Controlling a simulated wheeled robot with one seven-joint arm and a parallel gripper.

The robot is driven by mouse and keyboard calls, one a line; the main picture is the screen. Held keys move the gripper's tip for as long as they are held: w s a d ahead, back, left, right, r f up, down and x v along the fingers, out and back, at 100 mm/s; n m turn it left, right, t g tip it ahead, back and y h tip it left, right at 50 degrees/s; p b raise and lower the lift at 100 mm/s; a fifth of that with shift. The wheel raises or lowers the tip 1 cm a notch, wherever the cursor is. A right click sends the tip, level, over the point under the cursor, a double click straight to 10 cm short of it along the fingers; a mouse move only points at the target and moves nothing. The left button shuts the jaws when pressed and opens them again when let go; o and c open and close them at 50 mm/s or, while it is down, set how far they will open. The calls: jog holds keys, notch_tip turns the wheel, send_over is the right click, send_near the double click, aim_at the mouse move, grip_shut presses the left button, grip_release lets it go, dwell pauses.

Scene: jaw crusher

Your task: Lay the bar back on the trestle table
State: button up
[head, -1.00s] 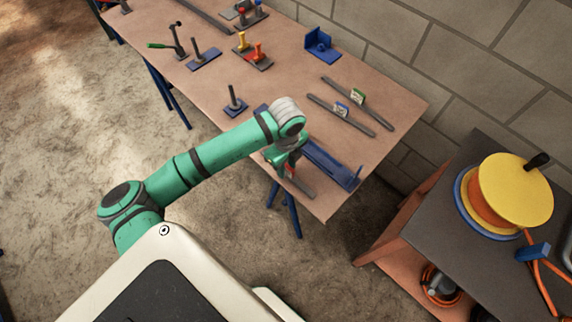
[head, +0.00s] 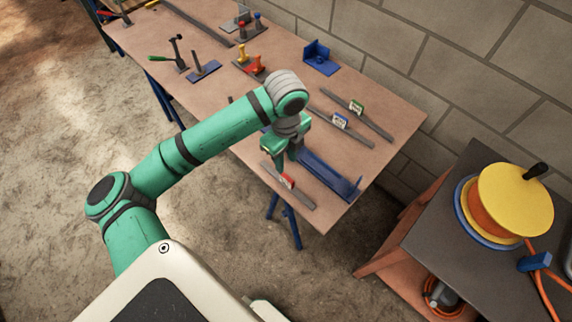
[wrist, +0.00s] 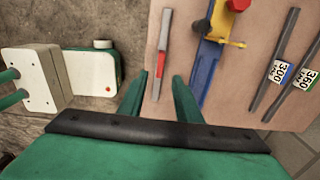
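The bar with a red tag (head: 301,197) lies flat on the trestle table (head: 384,181), near its front edge at the right end. In the wrist view the grey bar (wrist: 166,24) runs away from me, in line with the space between my fingers. My gripper (head: 279,164) is over the bar's left part in the head view. In the wrist view my gripper (wrist: 160,76) is open, with its two green fingers apart and nothing held between them. The fingers look clear of the bar.
Bars with blue (head: 340,121) and green (head: 356,107) tags lie farther back. A side table holds a yellow reel (head: 515,200). Bare tabletop lies at the right end.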

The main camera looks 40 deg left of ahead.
jog(key=shift+r, duration=0.35)
jog(key=w+d+r+n+t+h, duration=0.1)
jog(key=w+d+r+t+h, duration=0.15)
jog(key=w+d, duration=0.65)
jog(key=w+d+r+t+h, duration=0.15)
jog(key=w+d+t, duration=0.25)
jog(key=w+d, duration=0.5)
jog(key=w+d+r+n+t+h, duration=0.1)
jog(key=d+r+n+t+h, duration=0.2)
jog(key=d, duration=0.6)
jog(key=w+d+r+n+t+h, duration=0.2)
jog(key=d+r+n+t, duration=0.25)
jog(key=d, duration=0.45)
jog(key=s+f+n+t+y, duration=0.2)
jog(key=s+f+n+y, duration=0.6)
jog(key=s+f+n, duration=0.8)
jog(key=s+a+m, duration=0.2)
jog(key=s+a, duration=0.2)
jog(key=s, duration=0.9)
jog(key=s+a+m+y, duration=0.1)
jog(key=s+a+m, duration=0.2)
jog(key=s, duration=0.9)
jog(key=shift+s+a+f+m+g, duration=0.35)
jog(key=shift+a+f, duration=0.1)
jog(key=shift+a, duration=0.15)
